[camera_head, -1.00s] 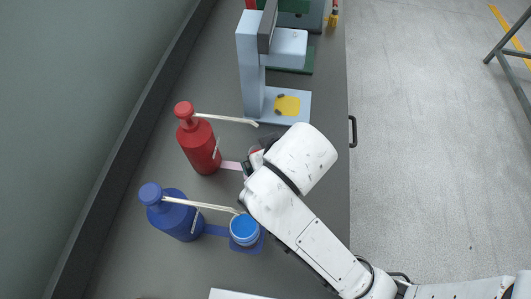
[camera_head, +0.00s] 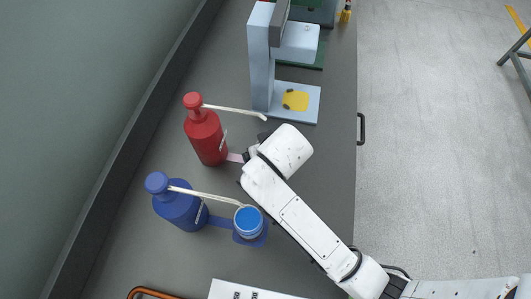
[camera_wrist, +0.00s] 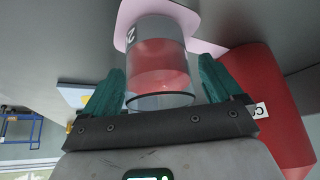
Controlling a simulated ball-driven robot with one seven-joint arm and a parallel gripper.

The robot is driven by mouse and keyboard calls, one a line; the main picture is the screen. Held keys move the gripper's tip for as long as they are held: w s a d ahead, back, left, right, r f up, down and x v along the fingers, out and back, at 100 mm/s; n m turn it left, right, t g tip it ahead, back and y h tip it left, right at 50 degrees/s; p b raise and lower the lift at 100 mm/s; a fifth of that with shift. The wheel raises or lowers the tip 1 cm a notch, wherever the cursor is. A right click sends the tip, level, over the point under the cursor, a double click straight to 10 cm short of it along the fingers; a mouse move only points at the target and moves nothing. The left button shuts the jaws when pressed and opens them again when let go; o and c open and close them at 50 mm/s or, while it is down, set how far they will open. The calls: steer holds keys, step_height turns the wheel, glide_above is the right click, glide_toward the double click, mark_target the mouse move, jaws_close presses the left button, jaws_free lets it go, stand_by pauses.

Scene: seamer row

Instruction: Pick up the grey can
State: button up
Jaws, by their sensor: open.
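My gripper (camera_wrist: 161,68) is open, with one teal finger on each side of the can. Small gaps seem to show between fingers and can; contact cannot be told. In the head view my arm hides the can and the fingers, and only a strip of the pink pad (camera_head: 235,157) shows.
A red pump bottle (camera_head: 207,138) stands left of my gripper, its spout reaching toward my wrist. A blue pump bottle (camera_head: 180,209) and a blue-topped can (camera_head: 249,222) are nearer. A pale machine (camera_head: 262,60) stands beyond. Bare bench lies right of the machine.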

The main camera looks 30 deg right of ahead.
steer(key=c, duration=1.2)
steer(key=shift+o, duration=0.2)
steer(key=shift+r, duration=0.2)
steer(key=shift+r, duration=0.3)
step_height(320, 180, up, 2)
steer(key=shift+w, duration=0.1)
steer(key=s+d+r+p, duration=0.3)
steer(key=s+r+p, duration=0.2)
steer(key=s+r, duration=0.5)
steer(key=s, duration=0.3)
steer(key=shift+s+p, duration=0.3)
steer(key=shift+s, duration=0.05)
